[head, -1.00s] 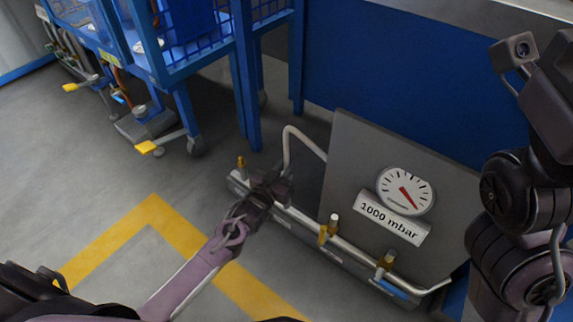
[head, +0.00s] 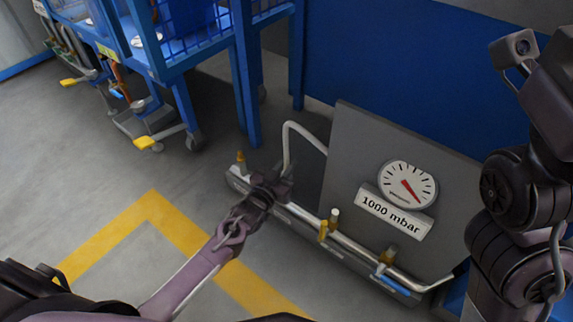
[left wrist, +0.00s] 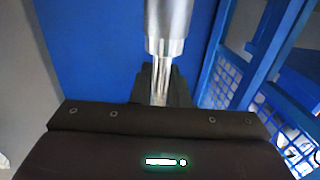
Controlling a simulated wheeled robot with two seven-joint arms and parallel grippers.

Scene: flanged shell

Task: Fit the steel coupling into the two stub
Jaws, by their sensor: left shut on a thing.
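My left gripper (head: 278,178) is at the left part of a low rail, by a gap in the steel pipe. It is shut, and in the left wrist view (left wrist: 158,88) a narrow shiny steel piece (left wrist: 161,72), seemingly the coupling, stands between its fingers. A wider steel cylinder (left wrist: 168,22) continues from it towards the top of that view; I cannot tell whether the two are joined. The head view hides the held piece behind the fingers. A steel pipe (head: 355,243) runs along the rail to the right. My right arm shows at the right, but its gripper does not.
A grey panel (head: 350,150) with a dial gauge (head: 408,184) and a "1000 mbar" label (head: 392,212) stands behind the pipe. A pale bent tube (head: 287,140) rises close behind my left gripper. Blue carts (head: 180,60) stand at upper left. The yellow-marked floor (head: 90,235) is clear.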

